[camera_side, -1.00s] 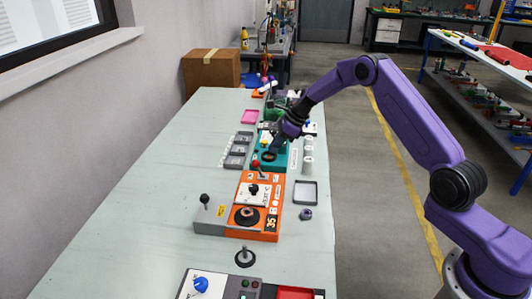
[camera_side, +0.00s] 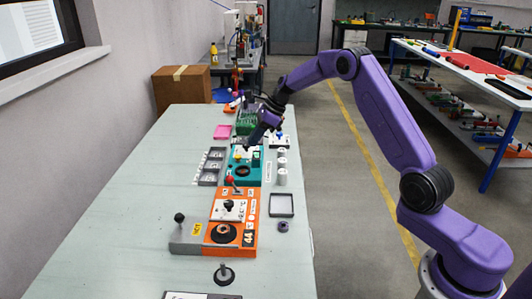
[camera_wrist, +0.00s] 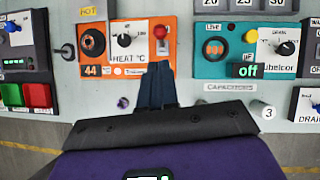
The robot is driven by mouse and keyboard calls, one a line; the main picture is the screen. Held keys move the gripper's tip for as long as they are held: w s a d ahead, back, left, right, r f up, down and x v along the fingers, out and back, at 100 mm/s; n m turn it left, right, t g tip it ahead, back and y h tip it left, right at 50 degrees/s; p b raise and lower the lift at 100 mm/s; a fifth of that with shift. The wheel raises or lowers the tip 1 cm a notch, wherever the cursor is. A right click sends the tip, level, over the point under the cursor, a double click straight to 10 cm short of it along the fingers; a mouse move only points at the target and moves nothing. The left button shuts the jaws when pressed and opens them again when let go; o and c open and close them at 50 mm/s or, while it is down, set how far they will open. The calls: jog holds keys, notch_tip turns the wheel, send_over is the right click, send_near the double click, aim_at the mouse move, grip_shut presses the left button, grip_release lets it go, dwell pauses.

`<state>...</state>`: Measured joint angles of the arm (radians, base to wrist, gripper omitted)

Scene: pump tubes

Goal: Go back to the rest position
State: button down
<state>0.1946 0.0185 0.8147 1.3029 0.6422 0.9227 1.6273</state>
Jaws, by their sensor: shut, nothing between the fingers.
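My gripper (camera_side: 249,146) is shut and empty at the end of my purple arm. In the side view it hangs over the far part of the teal unit (camera_side: 246,172), clear of the table's gear.
White cylindrical capacitors (camera_side: 282,168), an empty grey tray (camera_side: 281,214) and a small purple ring (camera_side: 283,226) lie right of the units. Grey trays (camera_side: 209,167) stand to the left. The left side of the table (camera_side: 110,220) is clear.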

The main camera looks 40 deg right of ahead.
jog(key=s+a+r+n+g+h, duration=0.1)
jog(key=s+a+r+n+g, duration=0.15)
jog(key=s+a+n, duration=0.75)
jog(key=s+a+r+n+g+h, duration=0.1)
jog(key=s+a+r+n, duration=0.3)
jog(key=s+a+n, duration=0.65)
jog(key=s+d+n+h, duration=0.1)
jog(key=s+d+n, duration=0.2)
jog(key=s, duration=0.6)
jog(key=s+d+n+h, duration=0.1)
jog(key=s+d+n, duration=0.3)
jog(key=s+n, duration=0.4)
jog(key=s+d+n, duration=0.4)
jog(key=s+n, duration=0.2)
jog(key=s, duration=0.5)
jog(key=shift+f+h, duration=0.35)
jog(key=shift+h, duration=0.05)
